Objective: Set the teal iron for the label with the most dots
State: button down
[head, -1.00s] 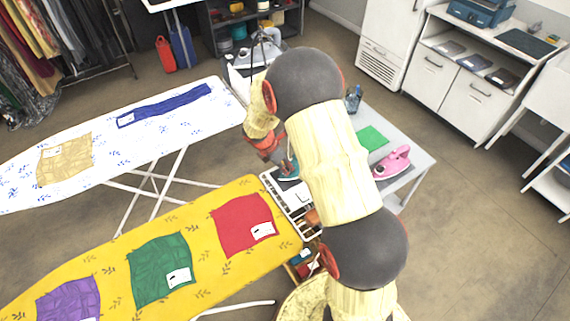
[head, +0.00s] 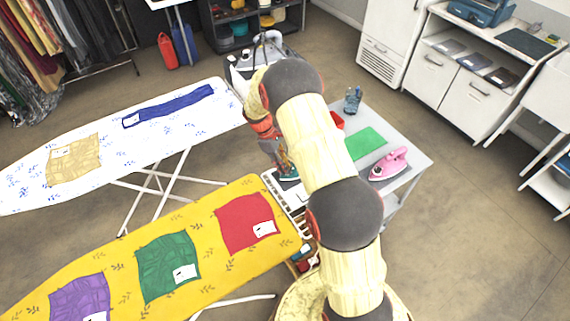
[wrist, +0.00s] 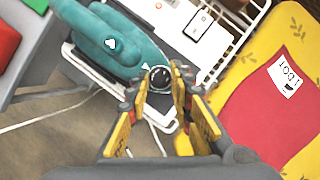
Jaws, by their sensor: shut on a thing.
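The teal iron (wrist: 122,42) sits on a white rest beside the yellow ironing board; in the head view (head: 288,172) my arm partly hides it. My gripper (wrist: 163,88) is shut on the iron's round dark dial (wrist: 160,77). The dial's marks are too small to read. The red cloth (head: 240,218) bears a white label (wrist: 286,76) reading "1 DOT" with a small iron symbol. The green cloth (head: 165,257), purple cloth (head: 78,298), tan cloth (head: 80,165) and blue cloth (head: 175,104) also bear white labels, too small to read.
The yellow board (head: 215,265) and the white board (head: 30,195) stand left of my arm. A pink iron (head: 389,164) and a green mat (head: 366,143) lie on a grey table (head: 415,160). Open floor lies to the right.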

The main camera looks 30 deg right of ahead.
jog(key=m, duration=0.2)
jog(key=m+g+y, duration=0.1)
jog(key=m, duration=0.2)
jog(key=shift+w+d+y+p, duration=0.1)
jog(key=shift+d+y+p, duration=0.1)
jog(key=shift+y+p, duration=0.15)
jog(key=shift+m, duration=0.3)
jog(key=c, duration=1.6)
grip_release()
jog(key=shift+o, duration=0.2)
jog(key=v, duration=1.2)
